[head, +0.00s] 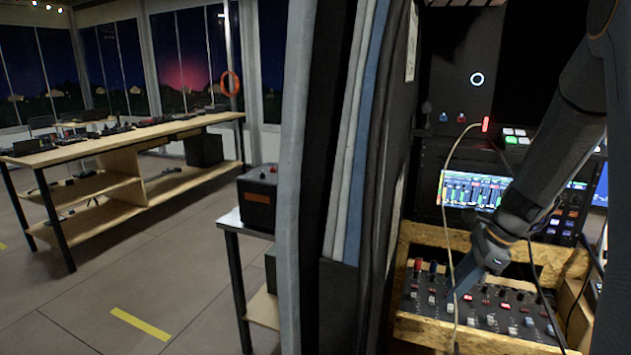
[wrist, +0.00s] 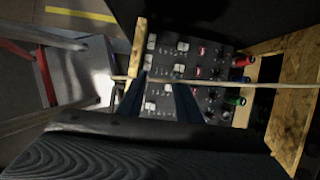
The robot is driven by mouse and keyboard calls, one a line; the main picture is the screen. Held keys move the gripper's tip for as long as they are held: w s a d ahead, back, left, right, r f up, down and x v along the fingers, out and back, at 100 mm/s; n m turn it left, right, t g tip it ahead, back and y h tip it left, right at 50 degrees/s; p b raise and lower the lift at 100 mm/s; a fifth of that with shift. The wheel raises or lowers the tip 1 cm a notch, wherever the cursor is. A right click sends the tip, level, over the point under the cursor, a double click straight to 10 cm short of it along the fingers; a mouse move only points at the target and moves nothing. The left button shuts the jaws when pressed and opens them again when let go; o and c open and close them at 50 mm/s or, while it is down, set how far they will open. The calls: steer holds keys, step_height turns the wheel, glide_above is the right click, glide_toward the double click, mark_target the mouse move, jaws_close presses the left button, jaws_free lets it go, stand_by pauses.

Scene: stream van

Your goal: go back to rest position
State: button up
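My gripper (head: 465,287) is low over a black control panel (head: 489,318) with white and red switches, in a wooden frame at the lower right of the head view. In the wrist view, two dark blue fingers of my gripper (wrist: 163,92) stand apart over the panel (wrist: 208,72), with nothing seen held between them. A pale cable (head: 449,215) hangs from a red-lit plug past the gripper. The cable (wrist: 270,84) crosses the fingertips in the wrist view; I cannot tell whether it touches them. Whether the fingers touch any switch is unclear.
A lit screen (head: 470,190) stands behind the panel. The wooden frame (head: 419,236) surrounds it closely. A dark partition (head: 390,150) rises at the left of the panel. Beyond it are a black box (head: 257,200) on a small table, a long workbench (head: 120,143) and open floor.

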steer(key=s+a+r+n+h, duration=0.1)
steer(key=s+a+n+h, duration=0.1)
steer(key=s+a+n, duration=0.5)
steer(key=s+a+r+n+g+h, duration=0.1)
steer(key=s+a+n+h, duration=0.1)
steer(key=s+a+n, duration=0.5)
steer(key=s+n, duration=0.5)
steer(key=n, duration=0.3)
steer(key=shift+s+a, duration=0.3)
steer(key=shift+a, duration=0.05)
steer(key=shift+r, duration=0.1)
